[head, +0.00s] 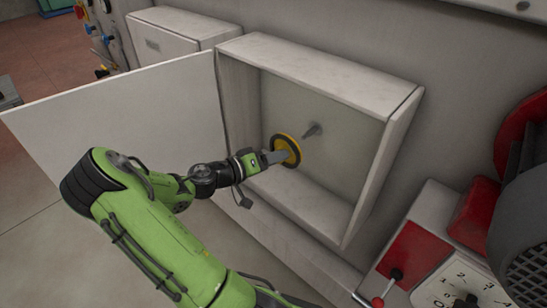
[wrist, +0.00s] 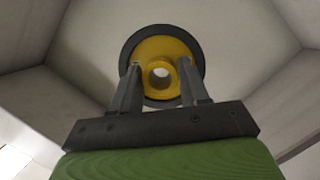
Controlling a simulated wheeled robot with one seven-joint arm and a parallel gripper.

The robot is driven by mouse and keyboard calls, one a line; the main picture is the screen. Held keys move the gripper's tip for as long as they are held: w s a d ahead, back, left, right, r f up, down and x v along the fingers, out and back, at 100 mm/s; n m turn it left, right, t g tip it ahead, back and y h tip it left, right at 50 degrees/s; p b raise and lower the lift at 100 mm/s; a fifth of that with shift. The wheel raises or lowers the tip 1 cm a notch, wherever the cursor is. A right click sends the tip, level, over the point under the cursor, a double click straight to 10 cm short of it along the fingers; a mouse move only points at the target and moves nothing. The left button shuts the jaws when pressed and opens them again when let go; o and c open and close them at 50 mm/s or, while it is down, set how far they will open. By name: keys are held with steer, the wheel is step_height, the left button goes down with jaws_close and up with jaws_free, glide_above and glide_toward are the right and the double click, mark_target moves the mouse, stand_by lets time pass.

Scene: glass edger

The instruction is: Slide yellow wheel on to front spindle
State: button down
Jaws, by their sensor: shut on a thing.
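The yellow wheel (head: 286,150) has a dark rim and is held inside the open white cabinet. My gripper (head: 272,157) is shut on it. In the wrist view, the two fingers of my gripper (wrist: 162,88) hold the wheel's raised yellow hub, and the wheel (wrist: 178,48) shows a round centre hole. A short grey spindle (head: 313,129) sticks out of the cabinet's back wall, just right of and a little above the wheel. The wheel and spindle look apart in the head view. The spindle cannot be made out in the wrist view.
The cabinet frame (head: 398,150) surrounds the wheel with side walls and a lower ledge. Its white door (head: 130,115) stands open to the left. A red-handled lever (head: 395,275), a dial (head: 465,283) and a grey motor (head: 520,220) stand at lower right.

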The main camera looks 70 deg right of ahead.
mark_target(302, 137)
steer(key=shift+s+f+b, duration=0.1)
steer(key=shift+f+b, duration=0.1)
steer(key=shift+b, duration=0.2)
steer(key=shift+s+d+b, duration=0.15)
steer(key=shift+s+d, duration=0.2)
steer(key=shift+d, duration=0.55)
steer(key=shift+s+d+b, duration=0.1)
steer(key=shift+s+d, duration=0.3)
steer(key=shift+d, duration=0.5)
steer(key=shift+s+d+b, duration=0.15)
steer(key=shift+s+d, duration=0.2)
steer(key=shift+d, duration=0.55)
steer(key=shift+b, duration=0.65)
steer(key=shift+s+d+r+b, duration=0.1)
steer(key=shift+s+d, duration=0.4)
steer(key=shift+d, duration=0.65)
steer(key=shift+s+d+f+b, duration=0.1)
steer(key=shift+s+d, duration=0.4)
steer(key=shift+d, duration=0.6)
steer(key=shift+s+d+r+b, duration=0.1)
steer(key=shift+s+d, duration=0.4)
steer(key=shift+d, duration=0.65)
steer(key=shift+c, duration=2.4)
jaws_free()
steer(key=shift+w+a, duration=0.1)
steer(key=shift+w+a, duration=0.25)
steer(key=b+v, duration=0.1)
steer(key=v, duration=1.4)
steer(key=shift+s, duration=0.15)
